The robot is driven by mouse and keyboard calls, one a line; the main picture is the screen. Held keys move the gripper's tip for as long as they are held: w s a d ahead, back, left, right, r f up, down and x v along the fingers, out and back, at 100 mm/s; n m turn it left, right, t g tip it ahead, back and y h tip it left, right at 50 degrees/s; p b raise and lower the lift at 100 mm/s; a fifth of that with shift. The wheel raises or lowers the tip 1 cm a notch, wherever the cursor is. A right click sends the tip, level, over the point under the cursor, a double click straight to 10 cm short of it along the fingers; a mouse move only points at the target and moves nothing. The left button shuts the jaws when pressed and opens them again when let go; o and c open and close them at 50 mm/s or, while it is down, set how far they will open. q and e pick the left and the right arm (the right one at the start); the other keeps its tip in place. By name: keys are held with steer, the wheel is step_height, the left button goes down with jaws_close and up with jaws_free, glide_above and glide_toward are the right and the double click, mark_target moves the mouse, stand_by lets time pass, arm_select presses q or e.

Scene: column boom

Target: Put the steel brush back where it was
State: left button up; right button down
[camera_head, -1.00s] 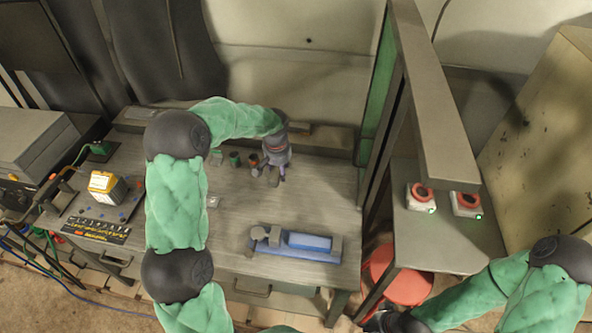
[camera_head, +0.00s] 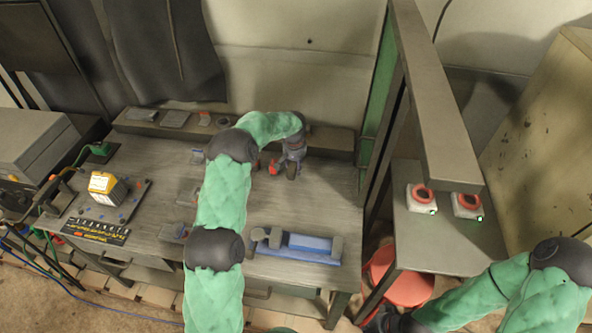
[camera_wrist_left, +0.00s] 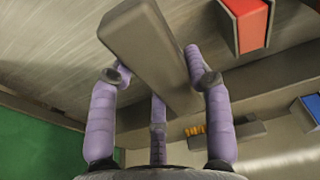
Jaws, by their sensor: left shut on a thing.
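My left gripper (camera_head: 291,163) is over the back right of the workbench, close to the raised back ledge. In the left wrist view its purple fingers (camera_wrist_left: 160,85) are shut on a long grey block-shaped piece, which I take for the steel brush (camera_wrist_left: 145,45). No bristles show on it, so I cannot confirm this. In the head view only a small grey end of it shows below the fingers. A red block (camera_head: 273,167) is just left of the gripper, and it also shows in the left wrist view (camera_wrist_left: 247,20).
The back ledge (camera_head: 330,139) holds several small grey pieces at left. A piece with yellow bristles (camera_wrist_left: 232,130) shows in the left wrist view. A blue and grey fixture (camera_head: 297,246) lies at the bench front. A green-edged post (camera_head: 378,110) bounds the right.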

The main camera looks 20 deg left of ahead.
mark_target(295, 165)
arm_select(q)
steer(key=shift+w+f, duration=0.2)
steer(key=shift+f, duration=1.6)
steer(key=shift+f, duration=0.1)
steer(key=o, duration=1.3)
steer(key=shift+f, duration=0.1)
steer(key=r, duration=0.4)
steer(key=s+r, duration=0.1)
steer(key=r, duration=0.7)
steer(key=shift+s+d+r+p, duration=0.1)
steer(key=shift+s+d+p, duration=0.2)
steer(key=shift+s, duration=0.1)
